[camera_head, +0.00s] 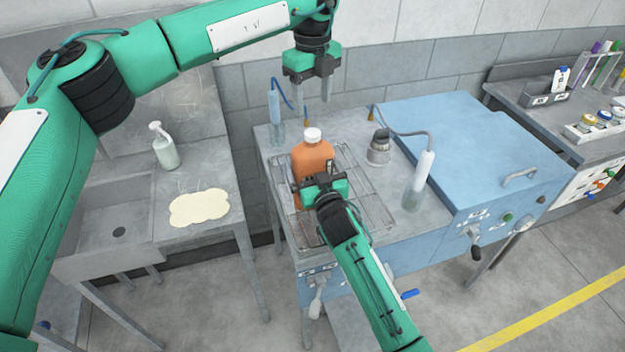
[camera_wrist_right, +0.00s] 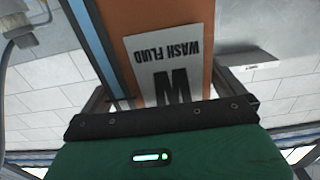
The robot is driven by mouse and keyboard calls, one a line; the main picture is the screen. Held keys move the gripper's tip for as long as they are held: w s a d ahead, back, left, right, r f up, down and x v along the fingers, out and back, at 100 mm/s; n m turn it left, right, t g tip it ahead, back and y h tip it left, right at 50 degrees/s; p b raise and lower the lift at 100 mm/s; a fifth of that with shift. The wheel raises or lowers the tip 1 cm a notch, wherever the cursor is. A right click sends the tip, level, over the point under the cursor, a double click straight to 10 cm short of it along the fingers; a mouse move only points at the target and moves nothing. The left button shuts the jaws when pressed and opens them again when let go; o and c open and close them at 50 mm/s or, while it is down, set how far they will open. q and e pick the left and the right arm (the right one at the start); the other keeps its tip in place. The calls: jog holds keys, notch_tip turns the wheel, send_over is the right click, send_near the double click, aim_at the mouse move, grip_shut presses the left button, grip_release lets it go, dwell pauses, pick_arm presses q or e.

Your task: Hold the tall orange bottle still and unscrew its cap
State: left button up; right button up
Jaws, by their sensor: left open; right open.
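The tall orange bottle (camera_head: 312,155) stands upright on a wire rack, with its white cap (camera_head: 312,134) on top. In the right wrist view the orange bottle (camera_wrist_right: 160,18) fills the middle, and its white WASH FLUID label (camera_wrist_right: 172,62) appears upside down. My right gripper (camera_head: 320,183) is open in front of the bottle's lower body. Its fingers show to the left and right of the bottle in the wrist view; contact cannot be made out. My left gripper (camera_head: 314,92) is open and empty, pointing down, above the cap in the picture and apart from it.
The wire rack (camera_head: 368,193) sits on a blue bench. A clear bottle with a hose (camera_head: 276,118) stands behind left, a grey jar (camera_head: 379,146) and another hosed bottle (camera_head: 417,183) to the right. A blue lidded unit (camera_head: 480,140) fills the bench's right side.

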jog(key=shift+w+a, duration=0.25)
jog(key=shift+w, duration=0.4)
